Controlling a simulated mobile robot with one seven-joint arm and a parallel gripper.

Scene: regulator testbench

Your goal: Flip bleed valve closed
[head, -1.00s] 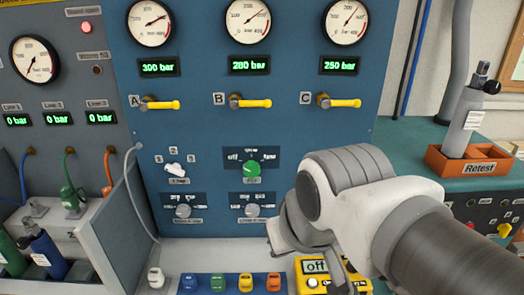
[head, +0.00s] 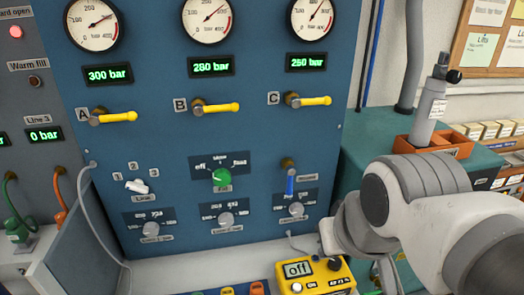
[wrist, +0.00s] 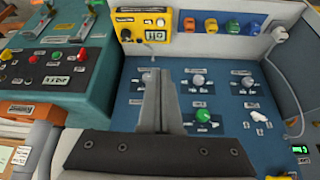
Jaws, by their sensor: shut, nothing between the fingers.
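A valve with a blue lever (head: 291,183) is on the lower right of the blue panel (head: 150,75) in the head view. Its lever hangs straight down from a brass fitting, with a small label beside it that is too blurred to read surely; it may be the bleed valve. My gripper (wrist: 160,76) is shut and empty in the wrist view, its fingers pointing over the panel. The blue lever cannot be made out there; the fingers may cover it. In the head view my arm is right of the lever, apart from it, and the fingertips are mostly hidden.
Three yellow-handled valves A (head: 113,117), B (head: 216,107) and C (head: 307,101) stick out above. A green knob (head: 221,177), a white selector (head: 136,186) and grey knobs sit lower. A yellow meter reading "off" (head: 315,277) stands on the ledge. An orange bin (head: 433,147) is at right.

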